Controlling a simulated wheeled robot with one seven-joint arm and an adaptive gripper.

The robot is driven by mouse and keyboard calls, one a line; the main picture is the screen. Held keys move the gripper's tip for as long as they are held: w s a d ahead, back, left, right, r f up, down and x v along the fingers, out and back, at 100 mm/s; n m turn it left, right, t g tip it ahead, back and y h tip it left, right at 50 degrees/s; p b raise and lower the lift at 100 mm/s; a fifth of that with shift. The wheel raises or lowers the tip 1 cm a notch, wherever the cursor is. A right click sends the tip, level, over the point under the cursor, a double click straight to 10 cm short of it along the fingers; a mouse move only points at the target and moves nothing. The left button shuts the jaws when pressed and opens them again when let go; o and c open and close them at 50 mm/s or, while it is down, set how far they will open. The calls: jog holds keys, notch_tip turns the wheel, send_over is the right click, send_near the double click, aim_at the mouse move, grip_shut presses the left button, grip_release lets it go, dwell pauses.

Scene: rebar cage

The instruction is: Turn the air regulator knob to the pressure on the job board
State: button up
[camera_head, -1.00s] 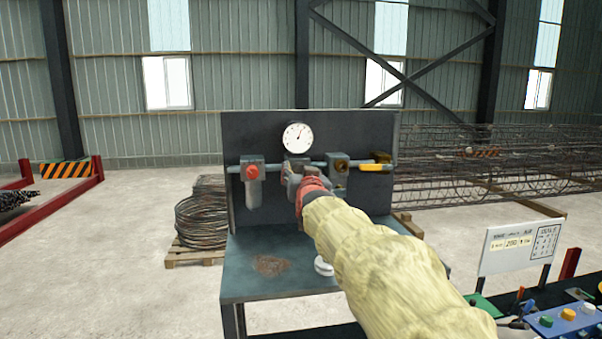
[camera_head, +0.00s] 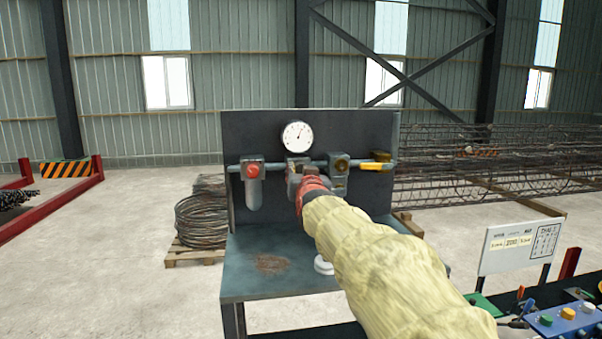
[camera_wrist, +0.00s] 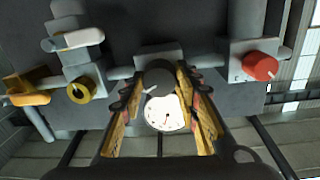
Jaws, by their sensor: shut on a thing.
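My gripper (camera_head: 295,182) reaches the air line on the dark panel, below the round white gauge (camera_head: 297,136). The gauge needle points up and slightly right; its figures are too small to read. In the wrist view my gripper (camera_wrist: 158,90) has its yellow-sided fingers shut on the dark grey regulator knob (camera_wrist: 157,77). The gauge (camera_wrist: 165,113) also shows between the fingers there. In the head view my gripper and arm mostly hide the knob. The white job board (camera_head: 520,247) stands at the right; its small writing is not clearly legible.
A red knob (camera_head: 252,170) sits left of my gripper; a brass-coloured knob (camera_head: 341,165) and yellow valve handle (camera_head: 375,167) sit right. The bench top (camera_head: 245,285) below holds a white round thing (camera_head: 323,265). A blue button box (camera_head: 565,318) stands at lower right.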

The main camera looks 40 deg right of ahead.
dwell(0.3)
jog(key=o, duration=1.2)
jog(key=shift+c, duration=0.2)
jog(key=v, duration=1.2)
